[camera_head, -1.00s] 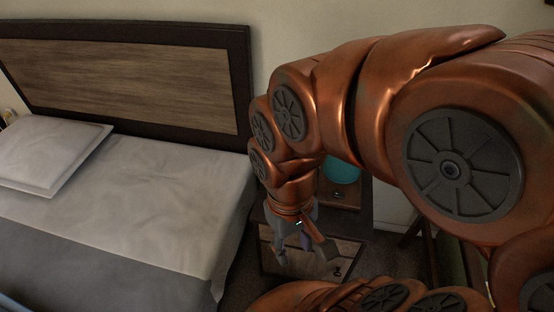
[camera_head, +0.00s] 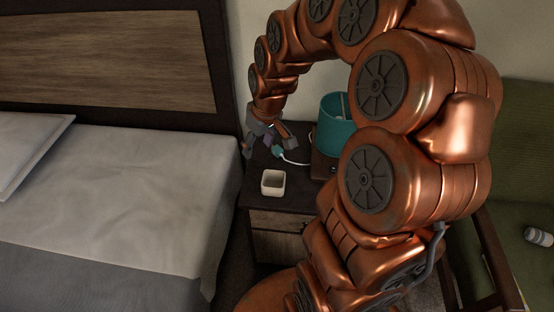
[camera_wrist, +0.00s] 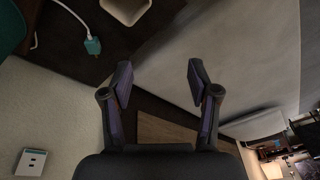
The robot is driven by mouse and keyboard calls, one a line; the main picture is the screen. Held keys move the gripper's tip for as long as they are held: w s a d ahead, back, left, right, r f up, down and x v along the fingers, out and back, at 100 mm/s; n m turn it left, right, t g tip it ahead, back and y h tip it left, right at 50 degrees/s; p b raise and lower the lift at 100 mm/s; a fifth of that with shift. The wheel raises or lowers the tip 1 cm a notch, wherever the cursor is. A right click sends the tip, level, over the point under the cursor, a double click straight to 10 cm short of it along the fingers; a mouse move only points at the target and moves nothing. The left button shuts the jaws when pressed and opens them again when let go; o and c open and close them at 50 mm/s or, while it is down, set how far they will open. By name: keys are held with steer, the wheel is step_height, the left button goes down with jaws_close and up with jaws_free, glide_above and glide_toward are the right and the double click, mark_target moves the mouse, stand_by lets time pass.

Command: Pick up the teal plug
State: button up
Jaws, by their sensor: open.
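The teal plug (camera_head: 277,151) lies on the dark top of the nightstand (camera_head: 298,198), with a white cable running from it toward the teal lamp. In the wrist view the teal plug (camera_wrist: 93,46) is at the upper left, apart from my fingers, with its white cable going up. My gripper (camera_head: 266,139) is just left of the plug in the head view, near the back left of the nightstand. In the wrist view my gripper (camera_wrist: 158,84) has its two fingers wide apart with nothing between them.
A white square cup (camera_head: 273,183) stands on the nightstand in front of the plug. A teal lamp (camera_head: 334,124) stands to the right, partly behind my arm. The bed (camera_head: 120,190) is close on the left. A wall outlet (camera_wrist: 31,162) shows in the wrist view.

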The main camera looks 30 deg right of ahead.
steer(key=t+b, duration=0.2)
steer(key=b, duration=0.3)
glide_toward(278, 149)
steer(key=a+f, duration=0.1)
steer(key=f, duration=0.1)
steer(key=shift+m+h, duration=0.3)
steer(key=shift+m, duration=0.1)
steer(key=shift+w+x, duration=0.15)
steer(key=shift+x, duration=1.8)
steer(key=shift+w+x, duration=0.2)
steer(key=shift+x, duration=1.8)
steer(key=shift+d+r, duration=0.2)
steer(key=shift+c, duration=0.3)
jaws_close()
